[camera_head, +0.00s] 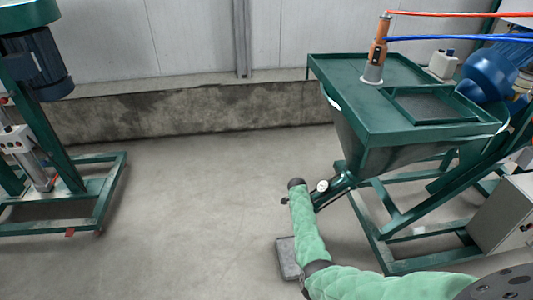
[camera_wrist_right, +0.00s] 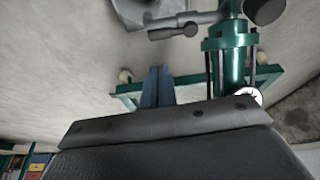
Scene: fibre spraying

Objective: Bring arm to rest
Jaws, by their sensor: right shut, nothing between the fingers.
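My right gripper (camera_wrist_right: 158,70) shows in the right wrist view as two blue-grey fingers side by side, closed together with nothing between them. They appear in front of a green metal frame (camera_wrist_right: 128,92); I cannot tell the distance. A dark wide body fills the bottom of that view. An orange-handled tool (camera_head: 379,50) stands upright on the green hopper machine (camera_head: 340,68), with a red hose (camera_head: 450,14) and a blue hose (camera_head: 450,38) running right.
Another green-framed machine (camera_head: 85,222) stands at the left. A grey control box (camera_head: 503,222) is at the right. The concrete floor between the machines is clear.

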